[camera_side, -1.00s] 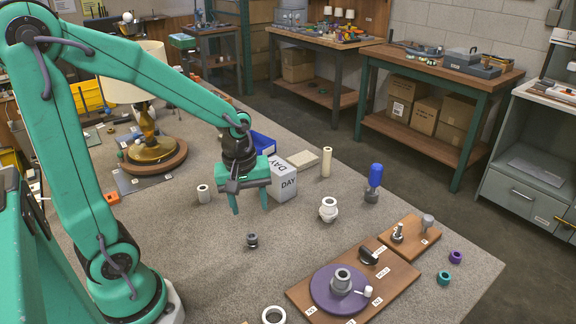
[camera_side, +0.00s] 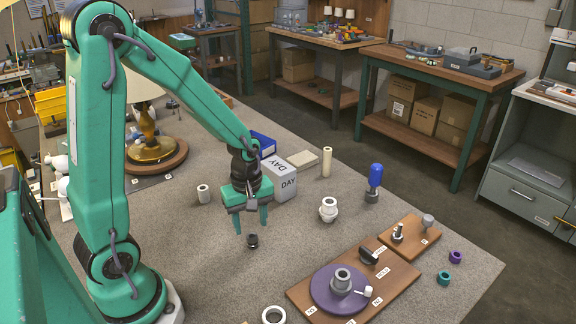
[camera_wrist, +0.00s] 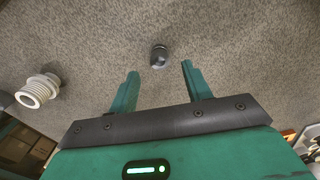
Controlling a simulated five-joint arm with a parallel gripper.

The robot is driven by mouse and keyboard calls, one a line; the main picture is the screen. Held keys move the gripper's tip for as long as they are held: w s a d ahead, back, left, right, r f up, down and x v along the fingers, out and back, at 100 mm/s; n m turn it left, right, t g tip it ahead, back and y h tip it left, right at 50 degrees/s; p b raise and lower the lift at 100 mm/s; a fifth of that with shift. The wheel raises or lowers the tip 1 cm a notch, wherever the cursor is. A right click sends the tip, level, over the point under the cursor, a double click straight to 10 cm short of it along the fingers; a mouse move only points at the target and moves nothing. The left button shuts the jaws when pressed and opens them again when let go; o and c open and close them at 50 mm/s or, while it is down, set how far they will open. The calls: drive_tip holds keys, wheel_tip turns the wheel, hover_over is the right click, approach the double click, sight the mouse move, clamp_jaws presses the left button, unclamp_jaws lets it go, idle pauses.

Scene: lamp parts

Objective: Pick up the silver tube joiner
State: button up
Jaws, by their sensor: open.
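A small, dark grey metallic piece (camera_side: 252,242), seemingly the silver tube joiner, stands on the grey work surface. It is short and round, and it also shows in the wrist view (camera_wrist: 158,57). My gripper (camera_side: 250,230) is open and empty, its fingers pointing down above and around the near side of the piece. In the wrist view, the piece lies in line with the gap between my fingertips (camera_wrist: 160,68), slightly beyond them. I see no contact with it.
A white threaded fitting (camera_side: 328,211) and a blue-topped piece (camera_side: 374,180) stand to the right. A white DAY box (camera_side: 281,184) is behind my gripper. A wooden board (camera_side: 393,278) with a purple disc (camera_side: 322,292) lies front right. Bare surface surrounds the small piece.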

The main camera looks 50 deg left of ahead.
sight(252, 236)
drive_tip(key=shift+f, duration=0.2)
drive_tip(key=shift+d+f, duration=0.1)
drive_tip(key=shift+f, duration=2.4)
drive_tip(key=shift+c, duration=0.4)
drive_tip(key=c, duration=1)
